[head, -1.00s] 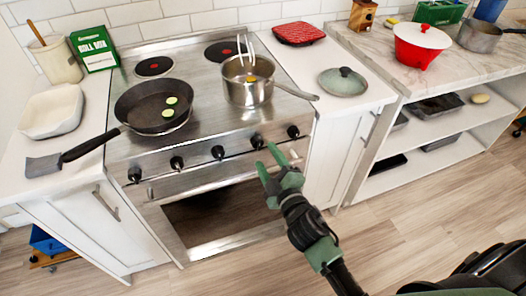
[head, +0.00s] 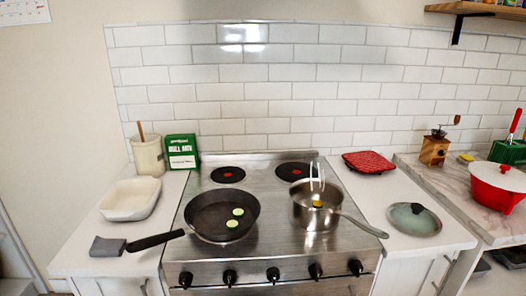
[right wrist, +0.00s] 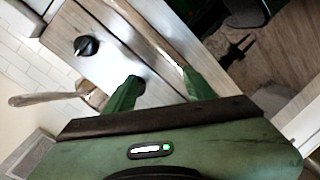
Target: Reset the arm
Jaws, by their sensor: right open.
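My right gripper (right wrist: 160,84) shows in the right wrist view with its two green fingers apart and nothing between them. It is in front of the stove's front panel, near a black knob (right wrist: 87,46). No arm or gripper of mine shows in the head view now. My left gripper is in neither current view.
The stove (head: 275,245) carries a black pan (head: 205,222) with green slices and a steel pot (head: 312,215) with its handle to the right. A lid (head: 405,222) and a red patterned item (head: 368,162) lie on the right counter. A white dish (head: 130,200) stands left.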

